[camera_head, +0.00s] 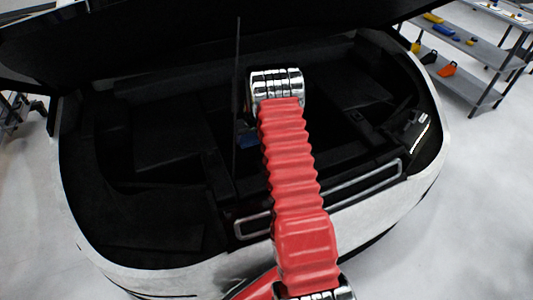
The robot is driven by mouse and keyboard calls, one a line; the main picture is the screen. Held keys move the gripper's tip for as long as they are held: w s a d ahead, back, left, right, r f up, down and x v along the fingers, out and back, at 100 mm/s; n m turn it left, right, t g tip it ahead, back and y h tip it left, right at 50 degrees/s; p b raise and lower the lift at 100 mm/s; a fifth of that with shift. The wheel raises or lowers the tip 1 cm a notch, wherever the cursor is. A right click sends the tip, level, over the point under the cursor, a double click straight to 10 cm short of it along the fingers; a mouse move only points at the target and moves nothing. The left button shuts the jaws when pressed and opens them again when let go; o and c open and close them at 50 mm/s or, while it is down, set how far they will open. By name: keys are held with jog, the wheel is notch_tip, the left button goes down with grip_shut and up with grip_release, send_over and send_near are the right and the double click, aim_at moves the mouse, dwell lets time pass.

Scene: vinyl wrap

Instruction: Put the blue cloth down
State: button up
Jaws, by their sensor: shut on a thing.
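My red, ribbed arm reaches into the open boot of a white car. My gripper (243,125) is a dark shape at the left of the arm's silver end joint, mostly hidden by the arm and hard to make out against the black interior. A small patch of the blue cloth (248,140) shows just below it, left of the red arm. The gripper is shut on the cloth, over the middle of the boot. The rest of the cloth is hidden.
The black boot floor (150,215) has recessed compartments, with bare room left and right. A white rear edge (350,208) runs across the front, and the raised lid (130,40) hangs above. A grey shelf (470,50) with coloured tools stands at the upper right.

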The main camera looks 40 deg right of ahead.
aim_at(249, 145)
notch_tip(249, 145, down, 5)
jog(key=shift+r, duration=0.1)
dwell(0.3)
jog(key=shift+f, duration=1.95)
jog(key=shift+f, duration=0.1)
jog(key=o, duration=1.1)
jog(key=shift+v, duration=6.15)
jog(key=shift+d, duration=0.1)
